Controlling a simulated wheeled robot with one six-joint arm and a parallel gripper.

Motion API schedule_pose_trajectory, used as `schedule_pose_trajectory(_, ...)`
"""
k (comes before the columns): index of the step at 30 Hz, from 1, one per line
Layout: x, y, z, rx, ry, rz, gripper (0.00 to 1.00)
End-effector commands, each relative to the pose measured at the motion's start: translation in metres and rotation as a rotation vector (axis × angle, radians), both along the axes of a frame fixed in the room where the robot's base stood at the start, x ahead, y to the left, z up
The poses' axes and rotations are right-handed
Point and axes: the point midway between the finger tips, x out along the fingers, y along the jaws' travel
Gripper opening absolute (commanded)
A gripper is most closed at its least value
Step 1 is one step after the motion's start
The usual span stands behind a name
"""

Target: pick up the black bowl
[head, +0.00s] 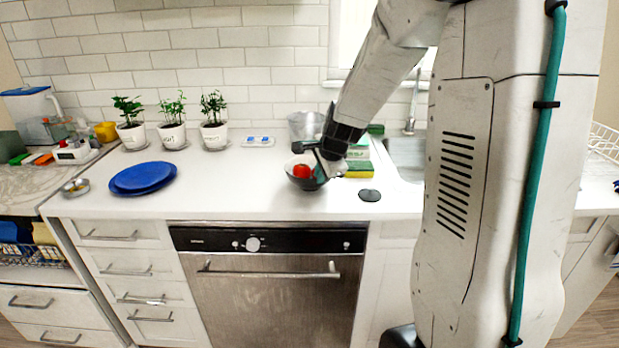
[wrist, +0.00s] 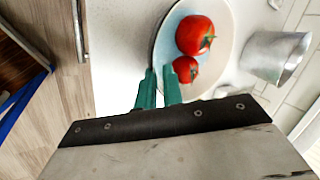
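The black bowl (head: 311,184) sits on the white counter near its front edge, dark outside and pale inside. It holds two red tomatoes (head: 301,171).
A metal pot (head: 304,126) stands behind the bowl. Green and yellow sponges (head: 359,170) and a black disc (head: 369,195) lie to the right, before the sink (head: 405,155). Blue plates (head: 143,177) and potted plants (head: 172,134) stand left. The counter between plates and bowl is clear.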

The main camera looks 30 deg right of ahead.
Motion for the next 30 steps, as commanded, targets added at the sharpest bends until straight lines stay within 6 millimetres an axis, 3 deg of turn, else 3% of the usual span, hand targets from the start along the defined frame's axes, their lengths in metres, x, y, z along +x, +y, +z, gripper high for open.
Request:
schedule_pose_trajectory(10, 0.020, -0.005, -0.040, 0.001, 0.002, 0.003, 0.09)
schedule_pose_trajectory(18, 0.022, -0.006, -0.042, -0.001, 0.000, 0.003, 0.09)
schedule_pose_trajectory(20, 0.022, -0.006, -0.042, -0.001, 0.000, 0.003, 0.00)
schedule_pose_trajectory(30, 0.022, -0.006, -0.042, 0.000, 0.001, 0.003, 0.00)
